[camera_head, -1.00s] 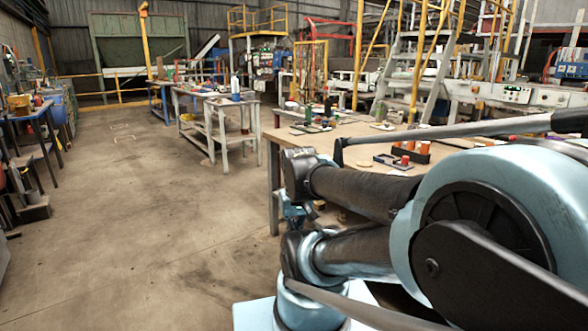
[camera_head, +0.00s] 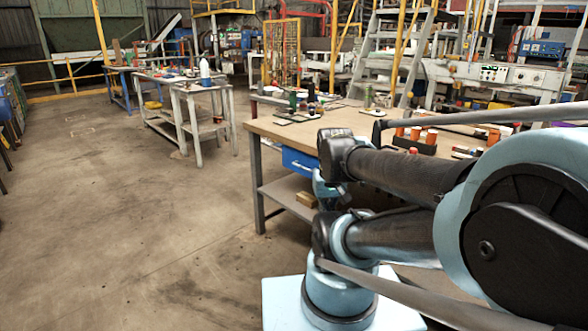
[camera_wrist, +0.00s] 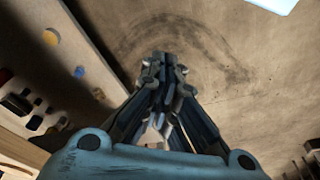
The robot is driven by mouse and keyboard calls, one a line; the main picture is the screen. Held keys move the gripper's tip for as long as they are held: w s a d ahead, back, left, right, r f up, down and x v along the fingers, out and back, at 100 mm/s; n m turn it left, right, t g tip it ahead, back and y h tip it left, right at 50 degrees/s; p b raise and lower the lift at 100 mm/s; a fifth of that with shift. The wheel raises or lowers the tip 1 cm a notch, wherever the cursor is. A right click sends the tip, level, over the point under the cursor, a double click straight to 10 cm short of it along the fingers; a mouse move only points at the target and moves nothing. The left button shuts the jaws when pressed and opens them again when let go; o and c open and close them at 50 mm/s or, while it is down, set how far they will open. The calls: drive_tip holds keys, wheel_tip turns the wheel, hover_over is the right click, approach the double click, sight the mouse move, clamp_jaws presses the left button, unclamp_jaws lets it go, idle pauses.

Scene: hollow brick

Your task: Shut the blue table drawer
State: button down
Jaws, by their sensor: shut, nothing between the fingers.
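The blue drawer (camera_head: 298,162) shows under the wooden top of the workbench (camera_head: 262,126) in the head view, just left of my arm. My arm covers its right part, and I cannot tell how far it stands out. My gripper (camera_wrist: 160,62) shows in the wrist view with its fingers together and nothing between them, above the brown floor. In the head view my gripper is not clearly seen behind my arm links. The drawer cannot be made out in the wrist view.
The workbench has a leg (camera_head: 257,186) and a low shelf (camera_head: 291,192) with a small wooden block (camera_head: 306,199). Bottles and orange cylinders stand on top. A grey table (camera_head: 190,90) stands farther back left. The floor to the left is clear.

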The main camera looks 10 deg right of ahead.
sight(304, 164)
drive_tip(key=w+r+n+h, duration=0.2)
drive_tip(key=w+r+n, duration=0.3)
drive_tip(key=w, duration=0.4)
drive_tip(key=w+r+n+h, duration=0.1)
drive_tip(key=w+r+n, duration=0.2)
drive_tip(key=w+n, duration=0.55)
drive_tip(key=w+a+f+n+t+h, duration=0.1)
drive_tip(key=w+a+f+n+h, duration=0.1)
drive_tip(key=w+a+n, duration=0.6)
drive_tip(key=w+a+f+n+t+h, duration=0.1)
drive_tip(key=w+a+f+n, duration=0.25)
drive_tip(key=w, duration=0.85)
drive_tip(key=w+d+f, duration=0.6)
drive_tip(key=d+f, duration=0.1)
drive_tip(key=shift+w+d+f, duration=0.2)
drive_tip(key=shift+w+f, duration=0.05)
drive_tip(key=shift+w, duration=0.1)
